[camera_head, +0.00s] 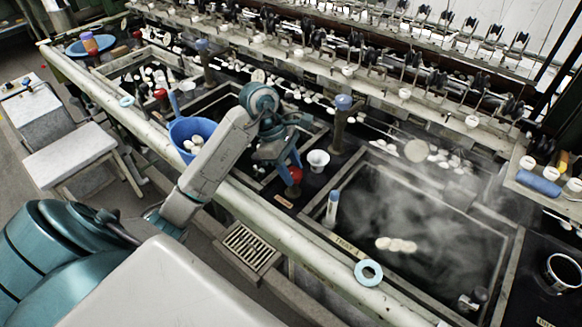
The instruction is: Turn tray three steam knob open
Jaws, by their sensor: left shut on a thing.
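My left gripper (291,165) reaches over the front rail and points down at a red knob (295,175) on the dark deck, between the middle basin and the steaming right basin. Its fingers are shut on this knob, and they hide part of it. The right basin (424,283) holds dark water with a few white cocoons, and steam drifts over it. A label strip (349,246) lies on its front edge; I cannot read its number surely. My right gripper is not in view.
A blue-topped post (343,103) and a white cup (318,160) stand close to the gripper. A blue bucket (183,128) with cocoons is left of my forearm. A pale blue ring (368,273) rests on the front rail (258,210). Reeling machinery runs along the back.

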